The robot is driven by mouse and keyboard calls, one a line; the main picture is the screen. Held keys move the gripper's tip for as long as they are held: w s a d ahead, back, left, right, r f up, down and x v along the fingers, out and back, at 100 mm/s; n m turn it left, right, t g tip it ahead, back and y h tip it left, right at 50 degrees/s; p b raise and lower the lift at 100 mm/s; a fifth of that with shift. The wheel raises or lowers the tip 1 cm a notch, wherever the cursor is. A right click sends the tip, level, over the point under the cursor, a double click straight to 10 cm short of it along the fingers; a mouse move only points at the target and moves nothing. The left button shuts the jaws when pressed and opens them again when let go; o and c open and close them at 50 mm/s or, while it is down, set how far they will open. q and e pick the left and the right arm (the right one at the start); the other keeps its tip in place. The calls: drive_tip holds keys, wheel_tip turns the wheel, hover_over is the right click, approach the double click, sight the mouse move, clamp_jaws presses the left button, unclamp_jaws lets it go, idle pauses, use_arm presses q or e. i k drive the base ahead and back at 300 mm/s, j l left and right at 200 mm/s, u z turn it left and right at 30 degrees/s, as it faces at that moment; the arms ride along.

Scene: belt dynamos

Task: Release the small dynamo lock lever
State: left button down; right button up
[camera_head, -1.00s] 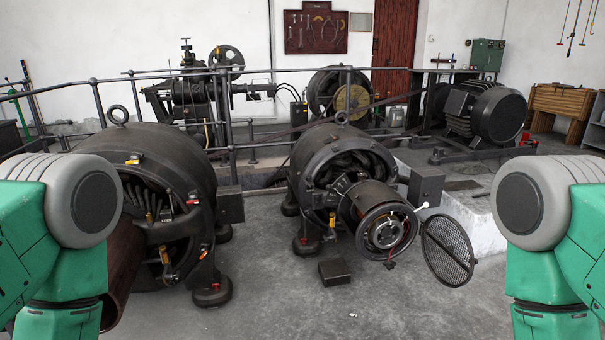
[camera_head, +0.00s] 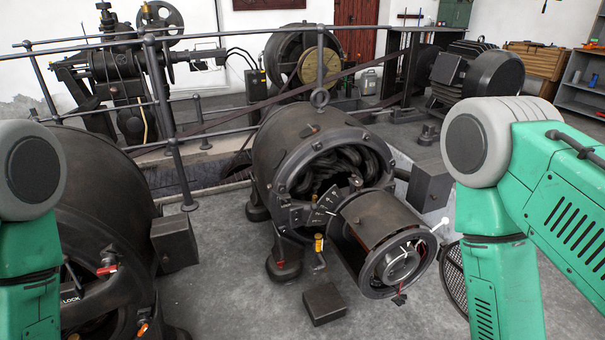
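The small dynamo (camera_head: 285,150) stands at the middle of the head view, a dark round housing with a ring on top. A rod with a white knob (camera_head: 441,224) sticks out on the cylinder's right. Only green and grey links of my arms show, at both sides. Both grippers are out of view.
The large dynamo (camera_head: 100,190) stands at the left, with a "LOCK" label (camera_head: 71,298) low on it. A dark block (camera_head: 324,304) lies on the floor before the small dynamo. A round mesh cover (camera_head: 453,280) is partly behind my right arm. A railing (camera_head: 172,130) runs behind.

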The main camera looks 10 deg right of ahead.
sight(270, 187)
drive_tip(key=i+j+z, duration=0.15)
drive_tip(key=i+z, duration=0.25)
drive_tip(key=i+j+z, duration=0.4)
drive_tip(key=i, duration=0.15)
drive_tip(key=i+j+z, duration=0.4)
